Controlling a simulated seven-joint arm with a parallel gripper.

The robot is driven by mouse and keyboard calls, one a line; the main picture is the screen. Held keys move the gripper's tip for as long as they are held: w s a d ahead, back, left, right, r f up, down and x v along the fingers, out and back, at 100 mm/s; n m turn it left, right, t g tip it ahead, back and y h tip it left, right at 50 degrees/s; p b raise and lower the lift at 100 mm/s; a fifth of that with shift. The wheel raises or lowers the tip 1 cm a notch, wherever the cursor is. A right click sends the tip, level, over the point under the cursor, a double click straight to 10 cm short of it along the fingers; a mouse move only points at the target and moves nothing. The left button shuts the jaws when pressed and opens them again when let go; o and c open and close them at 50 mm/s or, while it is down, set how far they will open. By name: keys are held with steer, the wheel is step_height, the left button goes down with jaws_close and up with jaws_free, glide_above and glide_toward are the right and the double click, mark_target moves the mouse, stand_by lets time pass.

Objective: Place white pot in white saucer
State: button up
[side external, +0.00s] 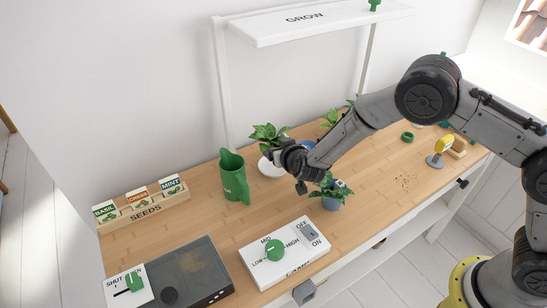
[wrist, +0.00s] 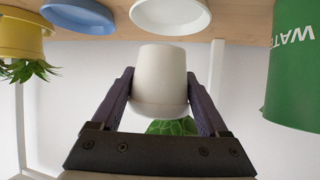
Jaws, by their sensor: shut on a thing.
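The white pot (wrist: 160,75) is between the fingers of my gripper (wrist: 160,88), which is shut on it. Green leaves (wrist: 172,127) of its plant show beyond it; the wrist view appears upside down. In the side view the plant (side external: 268,135) stands beside my gripper (side external: 279,154), over the white saucer (side external: 270,168), and the pot is mostly hidden. The white saucer also shows in the wrist view (wrist: 170,16), just beyond the pot's base. The pot looks held above the saucer; the exact gap cannot be told.
A green watering can (side external: 234,178) stands just left of the saucer. A blue saucer (side external: 308,144) lies behind my gripper. A plant in a blue pot (side external: 331,202) stands to the right. A yellow pot (wrist: 24,40) shows in the wrist view. The lamp switch box (side external: 284,254) is in front.

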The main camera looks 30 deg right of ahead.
mark_target(273, 167)
steer(key=shift+w+a+f, duration=0.15)
steer(key=shift+w+f, duration=0.7)
steer(key=shift+f, duration=1.5)
steer(key=shift+f, duration=0.15)
steer(key=o, duration=1.5)
steer(key=shift+s, duration=0.1)
steer(key=shift+s+r, duration=0.15)
steer(key=shift+r, duration=0.05)
steer(key=v, duration=1.1)
steer(key=shift+s+a+r, duration=0.15)
steer(key=shift+s, duration=0.15)
